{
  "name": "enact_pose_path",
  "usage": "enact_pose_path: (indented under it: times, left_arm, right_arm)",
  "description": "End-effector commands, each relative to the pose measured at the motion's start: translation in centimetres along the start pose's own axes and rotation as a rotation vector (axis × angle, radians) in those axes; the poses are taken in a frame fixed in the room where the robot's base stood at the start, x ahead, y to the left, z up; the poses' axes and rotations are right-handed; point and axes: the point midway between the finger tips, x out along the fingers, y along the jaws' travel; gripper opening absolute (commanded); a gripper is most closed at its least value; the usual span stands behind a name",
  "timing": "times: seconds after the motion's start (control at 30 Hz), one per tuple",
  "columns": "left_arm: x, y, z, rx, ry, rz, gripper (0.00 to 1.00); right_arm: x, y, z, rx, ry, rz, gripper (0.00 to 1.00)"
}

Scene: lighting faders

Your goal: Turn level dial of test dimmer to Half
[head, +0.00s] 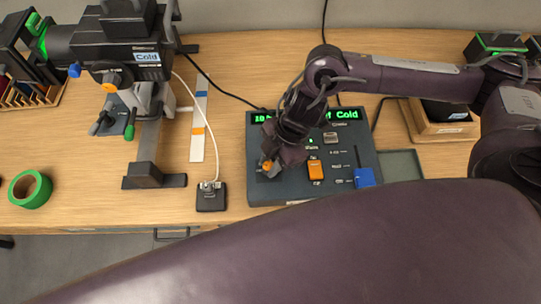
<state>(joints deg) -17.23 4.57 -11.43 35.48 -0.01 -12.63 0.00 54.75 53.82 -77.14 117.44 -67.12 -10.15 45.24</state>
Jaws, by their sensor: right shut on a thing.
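The dark control console (350,155) with a green lit display (348,114) lies on the bench right of centre. The display text is partly covered by my right arm; "of Cold" can be read at its right end. My right gripper (269,171) points down at the console's lower left corner. It is shut on a small dial (267,165) with an orange mark there. The jaws and wrist hide most of this dial and its scale, so its setting cannot be read. My left gripper is not in view.
An orange fader cap (315,171) and a blue one (364,178) stand right of the gripper. A small black box (211,198) with a white cable sits left of the console. A lamp marked "Cold" (120,45) and green tape (30,189) are further left.

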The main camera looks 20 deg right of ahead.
Motion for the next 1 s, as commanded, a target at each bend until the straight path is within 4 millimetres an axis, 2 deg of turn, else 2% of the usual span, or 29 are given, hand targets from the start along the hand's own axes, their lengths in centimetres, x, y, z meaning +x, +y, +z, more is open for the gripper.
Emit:
enact_pose_path:
  times: [0.03, 0.6, 0.8, 1.0]
  left_arm:
    - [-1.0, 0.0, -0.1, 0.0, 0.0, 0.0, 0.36]
    - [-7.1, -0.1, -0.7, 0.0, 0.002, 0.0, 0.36]
    - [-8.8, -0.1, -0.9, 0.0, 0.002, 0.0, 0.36]
    - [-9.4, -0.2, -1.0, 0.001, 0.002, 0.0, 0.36]
  right_arm:
    - [-0.4, -0.3, -0.2, 0.044, 0.001, 0.012, 0.03]
    - [-0.4, -0.6, -0.3, 0.547, -0.001, 0.219, 0.03]
    - [-0.2, -0.7, -0.4, 0.721, 0.0, 0.291, 0.03]
    - [0.0, -0.6, -0.4, 0.88, 0.001, 0.36, 0.03]
